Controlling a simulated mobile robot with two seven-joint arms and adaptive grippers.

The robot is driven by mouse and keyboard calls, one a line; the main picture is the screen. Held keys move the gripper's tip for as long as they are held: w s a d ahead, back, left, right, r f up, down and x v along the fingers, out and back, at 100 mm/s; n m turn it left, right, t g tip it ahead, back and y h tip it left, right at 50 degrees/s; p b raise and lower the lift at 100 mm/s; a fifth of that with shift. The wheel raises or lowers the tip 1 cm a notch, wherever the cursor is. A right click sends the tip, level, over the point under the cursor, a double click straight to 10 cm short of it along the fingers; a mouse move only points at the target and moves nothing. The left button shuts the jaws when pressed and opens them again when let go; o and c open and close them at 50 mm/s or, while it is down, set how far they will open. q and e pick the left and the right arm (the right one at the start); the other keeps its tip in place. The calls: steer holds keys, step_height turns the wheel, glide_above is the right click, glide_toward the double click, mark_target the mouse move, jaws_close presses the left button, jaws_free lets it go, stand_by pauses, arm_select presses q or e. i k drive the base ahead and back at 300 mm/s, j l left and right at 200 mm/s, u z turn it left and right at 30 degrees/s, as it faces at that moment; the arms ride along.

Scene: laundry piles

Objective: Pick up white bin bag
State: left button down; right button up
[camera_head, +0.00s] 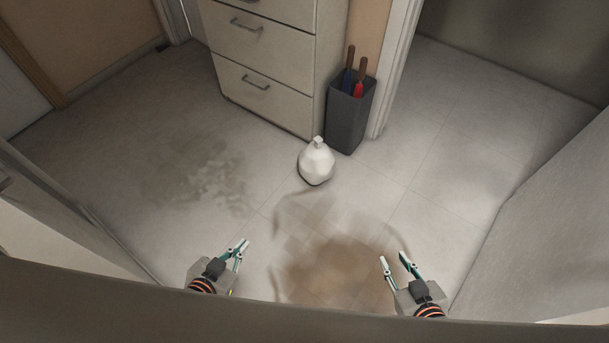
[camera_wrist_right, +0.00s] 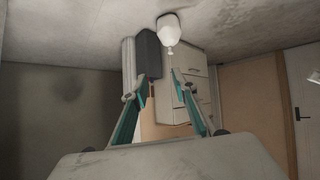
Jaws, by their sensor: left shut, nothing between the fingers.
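The white bin bag (camera_head: 316,163) stands upright on the tiled floor, its tied neck pointing up, in front of the drawer cabinet. It also shows in the right wrist view (camera_wrist_right: 169,30), where the picture is upside down, beyond the fingertips. My left gripper (camera_head: 242,249) is low in the head view, left of and nearer than the bag, shut and empty. My right gripper (camera_head: 393,258) is right of and nearer than the bag, open and empty. Its fingers are apart in the right wrist view (camera_wrist_right: 154,84). Neither gripper touches the bag.
A dark grey bin (camera_head: 347,118) with red- and blue-bladed tools stands close behind the bag, beside the cream drawer cabinet (camera_head: 262,70). A brown stain (camera_head: 340,268) lies on the floor between my grippers. A pale upright surface (camera_head: 545,220) is at the right. Floor around the bag's front is clear.

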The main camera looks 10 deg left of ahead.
mark_target(317, 161)
steer(key=k+j, duration=0.1)
steer(key=k, duration=0.75)
steer(key=i+z, duration=0.4)
steer(key=i, duration=0.35)
steer(key=i+j+z, duration=0.15)
steer(key=i+z, duration=0.2)
steer(key=i, duration=0.4)
steer(key=i+j, duration=0.35)
steer(key=i+z, duration=0.05)
